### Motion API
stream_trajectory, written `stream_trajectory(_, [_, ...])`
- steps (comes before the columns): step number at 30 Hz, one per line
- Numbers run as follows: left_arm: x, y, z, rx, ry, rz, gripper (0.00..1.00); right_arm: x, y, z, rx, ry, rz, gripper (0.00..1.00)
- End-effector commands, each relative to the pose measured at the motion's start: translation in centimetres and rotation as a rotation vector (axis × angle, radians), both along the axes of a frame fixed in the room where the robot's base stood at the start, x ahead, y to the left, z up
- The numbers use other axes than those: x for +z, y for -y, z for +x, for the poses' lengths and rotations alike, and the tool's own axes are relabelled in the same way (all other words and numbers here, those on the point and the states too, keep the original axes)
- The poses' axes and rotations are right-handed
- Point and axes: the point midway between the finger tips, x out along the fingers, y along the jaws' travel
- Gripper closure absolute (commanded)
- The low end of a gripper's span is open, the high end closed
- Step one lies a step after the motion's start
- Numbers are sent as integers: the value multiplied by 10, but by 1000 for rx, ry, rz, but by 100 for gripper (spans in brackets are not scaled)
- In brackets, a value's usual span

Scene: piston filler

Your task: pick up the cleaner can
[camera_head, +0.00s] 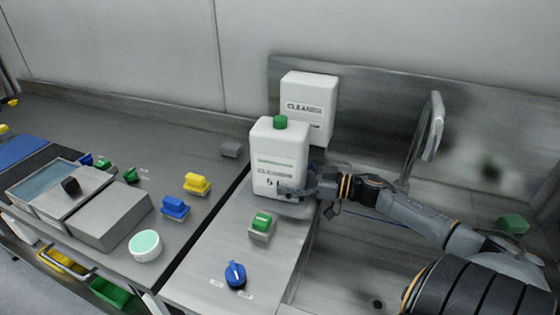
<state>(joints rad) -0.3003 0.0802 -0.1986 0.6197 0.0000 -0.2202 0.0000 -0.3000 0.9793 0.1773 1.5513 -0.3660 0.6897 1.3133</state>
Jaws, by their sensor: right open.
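The cleaner can (277,148) is a white canister with a green cap and a printed label. It stands upright at the back of the steel counter, left of the sink. My right gripper (292,190) is open at the lower right front of the can, with its fingers overlapping the can in the picture. I cannot tell whether they touch it. My left gripper is not in view.
A white box labelled cleaner (322,100) is behind the can against the steel backsplash. A green-topped block (261,226) and a blue knob (235,274) are on the counter in front. A tap (432,128) rises over the sink at right.

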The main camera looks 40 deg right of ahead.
Motion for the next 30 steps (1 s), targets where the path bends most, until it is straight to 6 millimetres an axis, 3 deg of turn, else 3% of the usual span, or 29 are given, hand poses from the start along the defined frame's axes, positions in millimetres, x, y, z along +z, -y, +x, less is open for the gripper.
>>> stream_trajectory(9, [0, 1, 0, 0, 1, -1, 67, 0, -3, 4, 0, -1, 0, 0])
stream_trajectory(21, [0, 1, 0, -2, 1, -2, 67, 5, -3, 5, 2, 8, 3, 79])
stream_trajectory(30, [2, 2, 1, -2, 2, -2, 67, 10, -3, 4, 2, 8, 1, 79])
